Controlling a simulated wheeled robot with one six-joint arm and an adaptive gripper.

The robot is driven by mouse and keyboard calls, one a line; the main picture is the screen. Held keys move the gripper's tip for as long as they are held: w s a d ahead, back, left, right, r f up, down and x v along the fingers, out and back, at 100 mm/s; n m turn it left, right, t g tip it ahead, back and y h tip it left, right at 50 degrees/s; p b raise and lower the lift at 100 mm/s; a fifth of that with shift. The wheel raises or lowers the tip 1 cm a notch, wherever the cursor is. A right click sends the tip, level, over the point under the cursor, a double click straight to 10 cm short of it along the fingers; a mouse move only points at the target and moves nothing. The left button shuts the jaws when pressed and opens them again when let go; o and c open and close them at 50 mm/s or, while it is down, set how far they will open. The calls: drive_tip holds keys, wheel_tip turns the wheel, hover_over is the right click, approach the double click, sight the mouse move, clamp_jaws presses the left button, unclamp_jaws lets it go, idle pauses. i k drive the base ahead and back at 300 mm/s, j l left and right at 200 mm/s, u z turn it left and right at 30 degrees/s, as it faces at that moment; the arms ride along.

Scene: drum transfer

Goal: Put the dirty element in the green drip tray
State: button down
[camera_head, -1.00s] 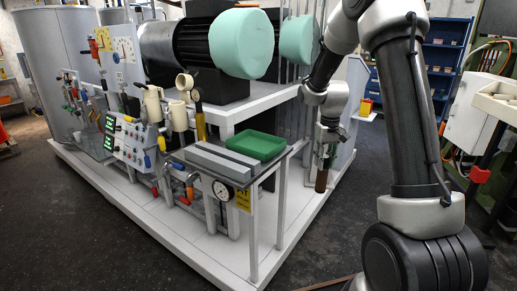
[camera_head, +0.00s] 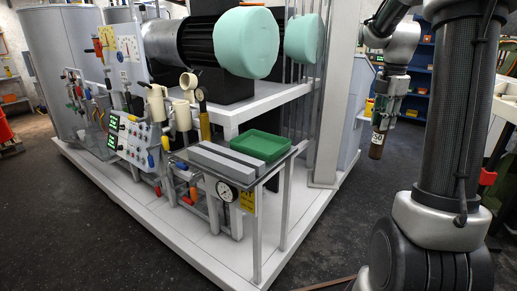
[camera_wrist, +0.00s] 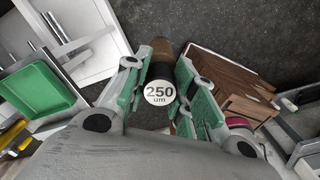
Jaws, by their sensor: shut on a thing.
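My gripper (camera_wrist: 161,97) is shut on a dark brown cylindrical element (camera_wrist: 165,65). Its white end is marked "250 um" in the wrist view. In the head view the element (camera_head: 376,151) hangs below my gripper (camera_head: 378,124), over the dark floor to the right of the white skid. The green drip tray (camera_head: 261,144) sits on the small metal side table of the skid, well to the left of my gripper. The tray looks empty. It also shows at the left of the wrist view (camera_wrist: 34,88).
Grey bars (camera_head: 222,161) lie beside the tray on the table. A pressure gauge (camera_head: 226,191) is at the table's front corner. A white upright post (camera_head: 338,90) stands between tray and gripper. A brown wooden thing (camera_wrist: 226,85) is right of the gripper in the wrist view.

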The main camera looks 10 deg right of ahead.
sight(266, 150)
drive_tip(key=i+j, duration=0.35)
drive_tip(key=j, duration=0.15)
drive_tip(key=i+j, duration=0.75)
drive_tip(key=j, duration=0.2)
